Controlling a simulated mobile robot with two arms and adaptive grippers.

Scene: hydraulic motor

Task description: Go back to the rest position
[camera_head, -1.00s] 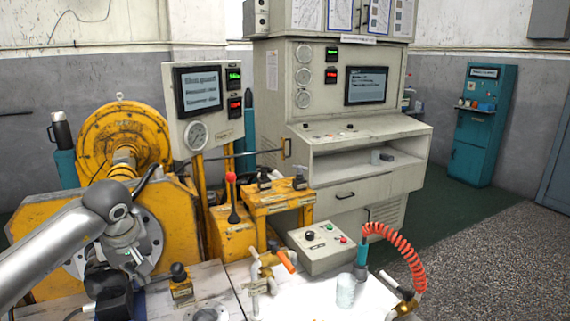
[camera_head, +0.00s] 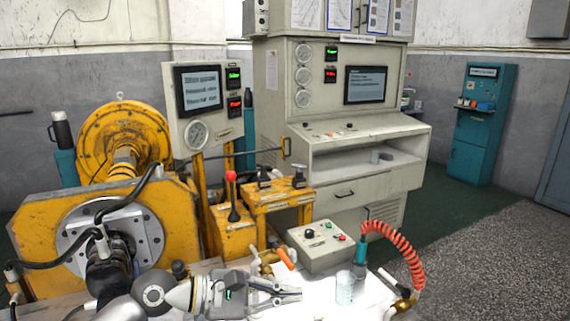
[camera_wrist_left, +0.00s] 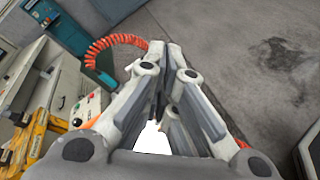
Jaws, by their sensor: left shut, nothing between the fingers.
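My left gripper (camera_head: 288,292) is low in the middle of the head view, above the front of the table and pointing right. Its fingers are shut with nothing between them. In the left wrist view the shut fingers (camera_wrist_left: 172,62) point away over the grey floor. My left arm crosses the bottom of the head view. The dark hydraulic motor (camera_head: 108,268) sits at the flange (camera_head: 72,232) of the yellow machine, with black hoses by it, behind and left of the gripper. My right gripper is not in view.
A clear glass (camera_head: 345,288) and a red coiled hose (camera_head: 403,255) stand right of my gripper. An orange-handled valve (camera_head: 286,258) and a grey button box (camera_head: 320,246) are just behind it. Open floor (camera_head: 480,255) lies to the right.

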